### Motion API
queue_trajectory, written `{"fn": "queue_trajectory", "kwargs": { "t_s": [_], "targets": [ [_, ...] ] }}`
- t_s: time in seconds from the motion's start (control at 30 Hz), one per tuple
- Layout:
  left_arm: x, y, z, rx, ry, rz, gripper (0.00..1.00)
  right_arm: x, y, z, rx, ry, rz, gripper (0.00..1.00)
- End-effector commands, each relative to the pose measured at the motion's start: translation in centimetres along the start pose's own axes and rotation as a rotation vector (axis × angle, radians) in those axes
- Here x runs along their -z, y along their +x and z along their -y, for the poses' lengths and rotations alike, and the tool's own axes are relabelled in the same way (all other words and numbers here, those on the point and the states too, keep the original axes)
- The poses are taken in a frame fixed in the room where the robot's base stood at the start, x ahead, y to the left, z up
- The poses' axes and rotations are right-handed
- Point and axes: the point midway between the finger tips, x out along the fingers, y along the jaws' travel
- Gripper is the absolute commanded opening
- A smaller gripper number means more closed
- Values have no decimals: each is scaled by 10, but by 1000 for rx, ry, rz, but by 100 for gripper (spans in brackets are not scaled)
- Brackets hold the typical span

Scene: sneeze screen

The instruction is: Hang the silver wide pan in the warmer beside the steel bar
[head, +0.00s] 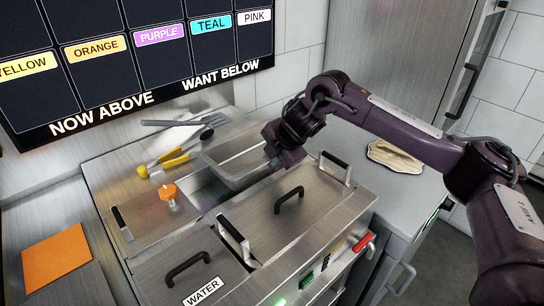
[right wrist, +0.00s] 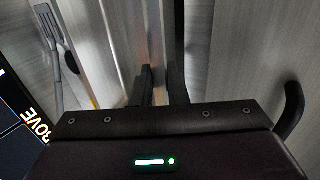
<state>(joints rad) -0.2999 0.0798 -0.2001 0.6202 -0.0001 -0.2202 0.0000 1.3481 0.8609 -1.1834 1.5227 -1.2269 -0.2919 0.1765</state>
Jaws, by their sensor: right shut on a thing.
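The silver wide pan (head: 236,180) is at the warmer's back opening in the head view. Its rim shows and it looks level or slightly tilted; whether its rim rests on the edges cannot be told. My right gripper (head: 270,157) is shut on the pan's right side. In the right wrist view the dark fingers (right wrist: 160,88) are close together at a thin metal edge. The steel warmer (head: 140,236) has its top below the gripper. My left gripper is out of view.
Yellow-handled tongs (head: 165,161) and a slotted spatula (head: 186,123) lie behind. A handled lid (head: 290,199) and the WATER lid (head: 187,265) are in front. A cloth (head: 395,157) lies right.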

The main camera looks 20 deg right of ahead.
Motion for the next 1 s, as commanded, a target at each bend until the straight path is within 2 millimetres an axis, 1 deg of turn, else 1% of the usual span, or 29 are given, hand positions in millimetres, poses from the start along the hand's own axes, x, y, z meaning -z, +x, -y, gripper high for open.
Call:
{"fn": "queue_trajectory", "kwargs": {
  "t_s": [0.03,1.0],
  "targets": [
    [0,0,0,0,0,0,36,0,-1,-2,-8,1,-1,0],
    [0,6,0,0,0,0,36,0,10,4,-9,2,-1,0]
  ]
}}
